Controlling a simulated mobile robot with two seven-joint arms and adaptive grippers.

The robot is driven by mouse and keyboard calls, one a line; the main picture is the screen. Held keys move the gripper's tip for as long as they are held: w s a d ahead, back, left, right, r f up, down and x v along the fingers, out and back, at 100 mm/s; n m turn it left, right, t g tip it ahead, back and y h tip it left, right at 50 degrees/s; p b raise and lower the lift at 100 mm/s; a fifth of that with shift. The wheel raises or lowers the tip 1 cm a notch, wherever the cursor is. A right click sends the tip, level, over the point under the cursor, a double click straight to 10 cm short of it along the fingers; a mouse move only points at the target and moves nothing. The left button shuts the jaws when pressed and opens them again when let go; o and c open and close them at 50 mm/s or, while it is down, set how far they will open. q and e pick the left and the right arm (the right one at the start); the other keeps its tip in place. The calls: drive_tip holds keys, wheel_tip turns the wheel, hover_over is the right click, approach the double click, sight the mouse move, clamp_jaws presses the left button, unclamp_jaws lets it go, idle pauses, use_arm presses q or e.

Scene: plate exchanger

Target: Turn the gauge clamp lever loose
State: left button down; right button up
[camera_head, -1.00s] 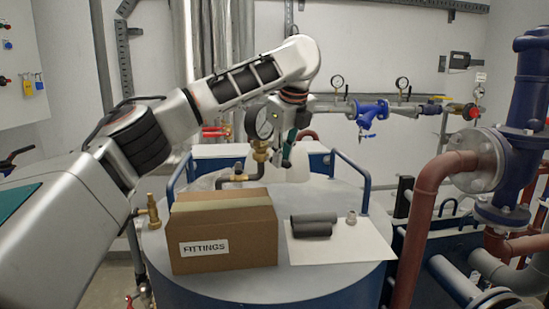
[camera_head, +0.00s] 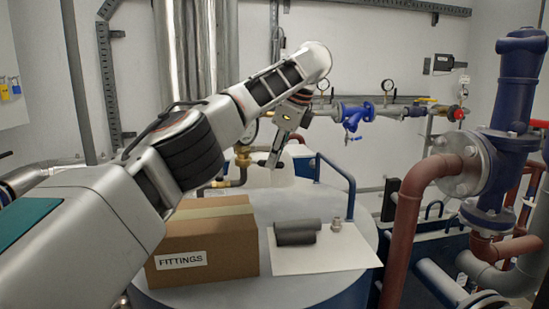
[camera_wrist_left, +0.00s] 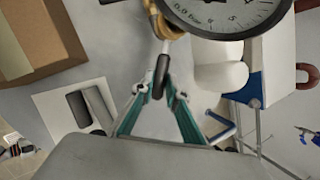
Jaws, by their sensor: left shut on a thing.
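The round pressure gauge (camera_wrist_left: 228,12) is at the top of the left wrist view, with a brass fitting (camera_wrist_left: 163,22) beside it. The clamp lever (camera_wrist_left: 162,68) shows there as a pale rod with a dark grip, pointing down from the brass fitting. My left gripper (camera_wrist_left: 161,82) is shut on the dark grip, with its teal fingers on both sides. In the head view my left gripper (camera_head: 273,158) hangs beside the brass fitting (camera_head: 243,157). My arm hides most of the gauge there. My right gripper is in neither view.
A blue handrail (camera_head: 351,190) stands behind. Red-brown pipes (camera_head: 403,225) are at the right.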

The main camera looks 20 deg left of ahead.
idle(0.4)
use_arm(q)
drive_tip(key=c, duration=2)
unclamp_jaws()
drive_tip(key=shift+d+r, duration=0.3)
drive_tip(key=shift+r, duration=0.3)
drive_tip(key=s+d, duration=0.1)
drive_tip(key=d, duration=0.2)
drive_tip(key=s+d, duration=0.2)
drive_tip(key=d, duration=0.2)
drive_tip(key=s+d, duration=0.1)
drive_tip(key=d, duration=0.3)
drive_tip(key=shift+s+d, duration=0.1)
drive_tip(key=shift+s, duration=0.2)
drive_tip(key=shift+c, duration=0.4)
